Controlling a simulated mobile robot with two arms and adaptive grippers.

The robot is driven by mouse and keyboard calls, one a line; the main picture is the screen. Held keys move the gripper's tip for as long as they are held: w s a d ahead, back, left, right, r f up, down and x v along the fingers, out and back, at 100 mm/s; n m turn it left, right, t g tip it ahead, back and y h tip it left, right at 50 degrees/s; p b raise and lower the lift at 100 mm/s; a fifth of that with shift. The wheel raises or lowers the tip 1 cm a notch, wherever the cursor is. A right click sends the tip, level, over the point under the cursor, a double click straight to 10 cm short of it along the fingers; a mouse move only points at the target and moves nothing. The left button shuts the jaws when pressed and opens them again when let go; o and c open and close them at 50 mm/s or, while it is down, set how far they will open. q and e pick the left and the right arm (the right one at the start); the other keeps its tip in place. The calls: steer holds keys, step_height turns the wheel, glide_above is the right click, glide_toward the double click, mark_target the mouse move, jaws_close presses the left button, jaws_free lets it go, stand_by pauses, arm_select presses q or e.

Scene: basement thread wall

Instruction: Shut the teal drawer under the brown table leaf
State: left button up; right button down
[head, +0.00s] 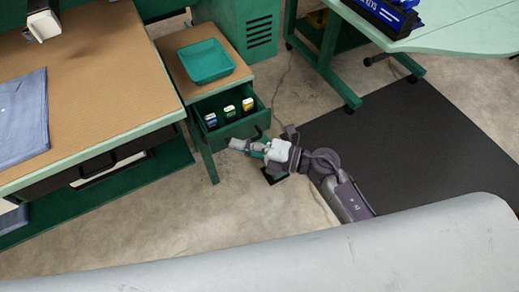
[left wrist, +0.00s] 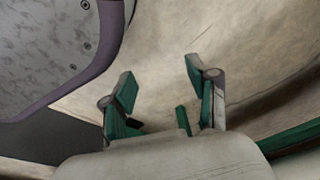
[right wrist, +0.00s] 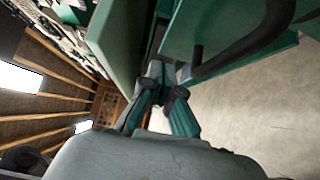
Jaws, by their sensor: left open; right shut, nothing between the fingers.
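The teal drawer (head: 238,128) stands pulled out under the brown table leaf (head: 172,42), with three small boxes or spools in it. A dark handle (head: 259,132) is on its front. The curved handle also shows large in the right wrist view (right wrist: 262,42). My right gripper (head: 236,144) is shut and empty, close in front of the drawer front. In the right wrist view its fingertips (right wrist: 163,76) are beside teal panels; I cannot tell whether they touch. My left gripper (left wrist: 160,88) is open and empty in the left wrist view, outside the head view.
A teal tray (head: 207,62) sits on the leaf. A larger brown worktable (head: 100,85) with a folded blue cloth (head: 22,118) stands at left. A pale green table (head: 450,38) is at upper right. A dark mat (head: 410,145) lies on the floor at right.

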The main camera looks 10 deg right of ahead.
mark_target(221, 133)
steer(key=w, duration=0.3)
steer(key=shift+a, duration=0.35)
arm_select(q)
steer(key=shift+w+d+r, duration=0.1)
steer(key=shift+w+r, duration=0.4)
steer(key=shift+r, duration=0.1)
arm_select(e)
steer(key=shift+w, duration=0.1)
steer(key=w+a, duration=0.1)
steer(key=w, duration=0.1)
steer(key=w+b, duration=0.1)
steer(key=w, duration=0.2)
steer(key=w+a+b, duration=0.1)
steer(key=w, duration=0.2)
steer(key=shift+w+a+f, duration=0.1)
steer(key=shift+a, duration=0.25)
steer(key=shift+w, duration=0.15)
arm_select(q)
steer(key=w+r, duration=0.3)
steer(key=r, duration=0.2)
steer(key=shift+d+r+t, duration=0.2)
steer(key=shift+r+t, duration=0.05)
steer(key=shift+t, duration=0.05)
